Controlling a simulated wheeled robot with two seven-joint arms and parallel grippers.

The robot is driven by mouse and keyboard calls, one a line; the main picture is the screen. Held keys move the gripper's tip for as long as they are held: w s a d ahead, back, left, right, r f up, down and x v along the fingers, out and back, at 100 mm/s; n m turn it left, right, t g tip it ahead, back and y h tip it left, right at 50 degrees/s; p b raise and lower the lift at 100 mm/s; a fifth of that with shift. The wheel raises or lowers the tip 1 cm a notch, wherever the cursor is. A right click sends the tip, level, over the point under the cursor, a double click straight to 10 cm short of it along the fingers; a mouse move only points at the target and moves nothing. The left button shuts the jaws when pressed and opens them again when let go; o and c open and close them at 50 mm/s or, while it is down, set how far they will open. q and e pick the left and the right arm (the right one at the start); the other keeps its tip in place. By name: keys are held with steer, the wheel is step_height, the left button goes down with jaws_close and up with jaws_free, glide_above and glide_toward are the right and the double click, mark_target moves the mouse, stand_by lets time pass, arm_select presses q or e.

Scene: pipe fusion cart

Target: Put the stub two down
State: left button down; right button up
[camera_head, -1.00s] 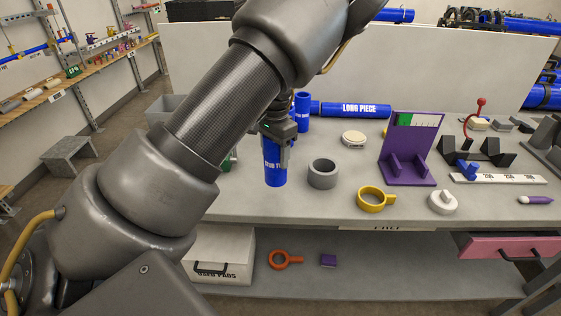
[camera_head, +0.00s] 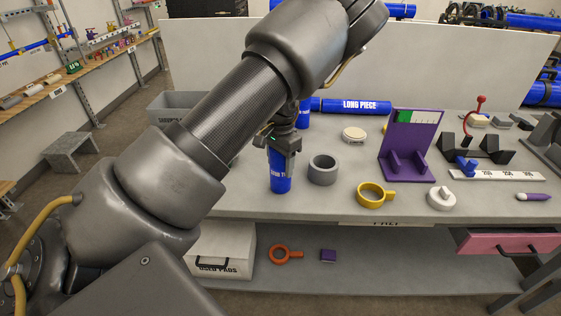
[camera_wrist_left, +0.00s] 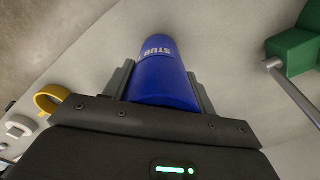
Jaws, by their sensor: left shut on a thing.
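The blue stub lettered "STUB" (camera_head: 281,183) is upright over the front part of the grey bench (camera_head: 240,207). My left gripper (camera_head: 283,153) comes down from above and is shut on its upper part. In the left wrist view the stub (camera_wrist_left: 162,75) lies between the two fingers, with its lettering visible and its number hidden. Its lower end appears at or very near the bench top; I cannot tell if it touches. My right gripper is not in view.
A grey ring (camera_head: 323,170) stands just right of the stub. Behind are another upright blue piece (camera_head: 304,113) and the long piece (camera_head: 355,106).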

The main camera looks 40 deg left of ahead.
arm_select(q)
steer(key=shift+c, duration=2.4)
jaws_free()
steer(key=shift+f, duration=0.15)
steer(key=shift+r, duration=0.35)
steer(key=shift+w+r, duration=0.15)
steer(key=shift+r, duration=0.2)
step_height(320, 180, up, 11)
steer(key=shift+r, duration=0.1)
